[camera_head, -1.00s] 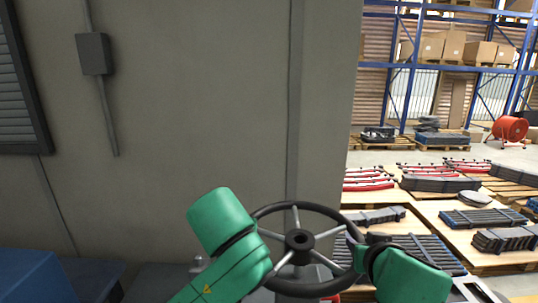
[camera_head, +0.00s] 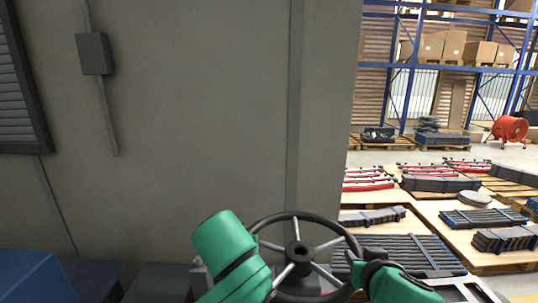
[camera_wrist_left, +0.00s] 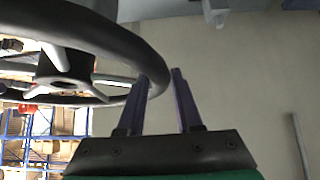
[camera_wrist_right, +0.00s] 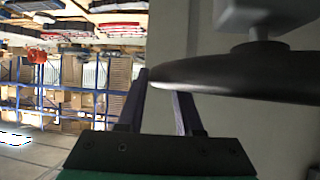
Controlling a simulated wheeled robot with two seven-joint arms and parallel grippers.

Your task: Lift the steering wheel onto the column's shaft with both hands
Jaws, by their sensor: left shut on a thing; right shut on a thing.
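The dark steering wheel (camera_head: 297,213) has light spokes and a dark hub. It is tilted toward me at the lower middle of the head view. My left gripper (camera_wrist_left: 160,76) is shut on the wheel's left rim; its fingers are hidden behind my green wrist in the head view. My right gripper (camera_head: 358,262) is shut on the right rim, which also shows between its fingers in the right wrist view (camera_wrist_right: 160,82). In that view, a grey block with a short round post (camera_wrist_right: 258,33), seemingly the column and shaft, lies close to the wheel's middle. Whether they touch I cannot tell.
A large grey panel (camera_head: 200,120) with a small box (camera_head: 94,54) stands behind the wheel. A blue object (camera_head: 30,278) is at lower left. Pallets with dark and red parts (camera_head: 480,218) and blue racks (camera_head: 408,70) with cartons are at right.

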